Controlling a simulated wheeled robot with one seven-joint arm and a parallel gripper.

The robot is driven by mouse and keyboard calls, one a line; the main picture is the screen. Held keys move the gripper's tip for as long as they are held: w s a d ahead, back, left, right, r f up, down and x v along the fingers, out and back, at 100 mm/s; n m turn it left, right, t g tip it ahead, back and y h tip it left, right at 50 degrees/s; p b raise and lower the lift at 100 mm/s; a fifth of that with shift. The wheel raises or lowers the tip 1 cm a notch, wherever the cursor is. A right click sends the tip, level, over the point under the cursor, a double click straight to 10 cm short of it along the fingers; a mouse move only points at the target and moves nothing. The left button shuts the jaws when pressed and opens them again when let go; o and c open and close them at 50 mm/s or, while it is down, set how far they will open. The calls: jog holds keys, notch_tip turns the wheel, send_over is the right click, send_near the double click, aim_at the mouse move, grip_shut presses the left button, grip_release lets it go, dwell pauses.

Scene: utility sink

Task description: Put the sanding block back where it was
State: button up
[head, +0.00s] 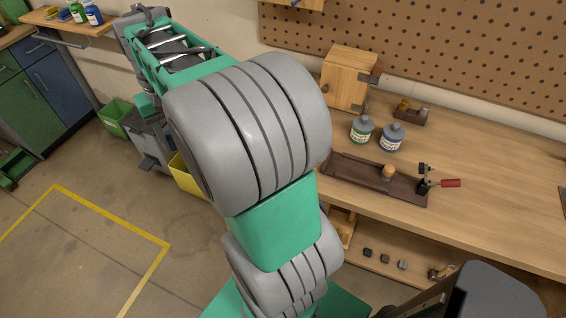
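I cannot pick out a sanding block with certainty. A small brown tool with an amber knob (410,111) stands at the back of the workbench (500,160), and I cannot tell whether it is the block. A dark wooden tray (350,172) lies on the bench with a light wooden piece (388,173) on it. My large grey and teal arm fills the middle of the head view and hides the bench's left end. I cannot make out my gripper's fingertips or anything held in them.
A green-labelled bottle (362,130) and a blue-labelled bottle (392,138) stand behind the tray. A red-handled clamp (445,183) is at its right end. A wooden box (348,78) stands at the back. Small dark blocks (385,258) lie on the lower shelf. The bench's right side is mostly clear.

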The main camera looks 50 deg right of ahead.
jog(key=s+d+f+m+b, duration=0.2)
jog(key=s+d+m, duration=0.1)
jog(key=s+d, duration=0.35)
jog(key=s+d+f+m+b, duration=0.25)
jog(key=s+d, duration=0.25)
jog(key=d, duration=0.3)
jog(key=s+d+f+m+b, duration=0.1)
jog(key=s+d+f+m, duration=0.2)
jog(key=s, duration=0.6)
jog(key=s+d+f+m+b, duration=0.1)
jog(key=s+d+m, duration=0.25)
jog(key=s, duration=0.55)
jog(key=p, duration=0.3)
send_over(356, 171)
notch_tip(356, 171, down, 9)
jog(key=shift+w+a+f, duration=0.1)
jog(key=f, duration=0.3)
jog(key=shift+d+f, duration=0.2)
jog(key=shift+f, duration=0.05)
jog(key=shift+f, duration=0.1)
